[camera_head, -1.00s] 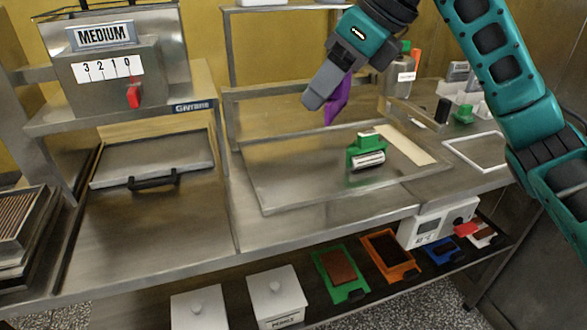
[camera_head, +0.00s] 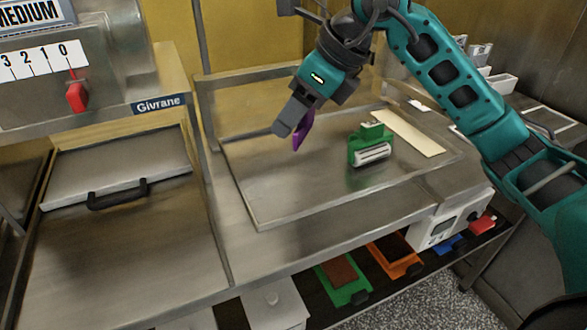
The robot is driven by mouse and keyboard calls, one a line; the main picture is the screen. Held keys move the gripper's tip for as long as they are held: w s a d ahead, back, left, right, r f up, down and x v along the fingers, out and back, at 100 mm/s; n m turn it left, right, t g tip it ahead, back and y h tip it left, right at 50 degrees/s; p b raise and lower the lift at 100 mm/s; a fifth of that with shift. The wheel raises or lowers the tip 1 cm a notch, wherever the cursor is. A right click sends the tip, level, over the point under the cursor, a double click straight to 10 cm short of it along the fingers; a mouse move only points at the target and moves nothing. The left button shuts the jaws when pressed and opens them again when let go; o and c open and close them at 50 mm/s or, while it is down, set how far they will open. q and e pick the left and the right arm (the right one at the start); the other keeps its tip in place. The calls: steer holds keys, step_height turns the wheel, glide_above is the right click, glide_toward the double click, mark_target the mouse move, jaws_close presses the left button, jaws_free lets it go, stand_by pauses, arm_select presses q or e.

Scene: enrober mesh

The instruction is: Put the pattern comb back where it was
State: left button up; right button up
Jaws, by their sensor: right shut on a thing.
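My right gripper (camera_head: 290,130) is shut on a flat purple piece (camera_head: 303,131), which looks like the pattern comb. Its teeth cannot be made out, and the gripper hides part of it. Gripper and piece hang over the back left part of a shallow metal tray (camera_head: 285,218) on the steel table. I cannot tell whether the piece touches the tray. My left gripper is not in view.
A green tool with a pale roller (camera_head: 371,146) stands in the tray, right of the gripper. A cream strip (camera_head: 410,132) lies along the tray's right side. A lidded machine (camera_head: 118,168) stands left. The tray's front left is clear.

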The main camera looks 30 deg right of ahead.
step_height(320, 180, down, 6)
steer(key=shift+r+b, duration=0.2)
steer(key=shift+b, duration=0.25)
steer(key=shift+f, duration=0.45)
step_height(320, 180, down, 4)
steer(key=shift+r+b, duration=0.25)
steer(key=shift+b, duration=0.15)
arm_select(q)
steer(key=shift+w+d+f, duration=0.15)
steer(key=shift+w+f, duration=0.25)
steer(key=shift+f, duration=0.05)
arm_select(e)
steer(key=shift+f, duration=0.1)
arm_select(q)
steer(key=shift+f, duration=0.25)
arm_select(e)
steer(key=o, duration=1)
steer(key=shift+c, duration=0.2)
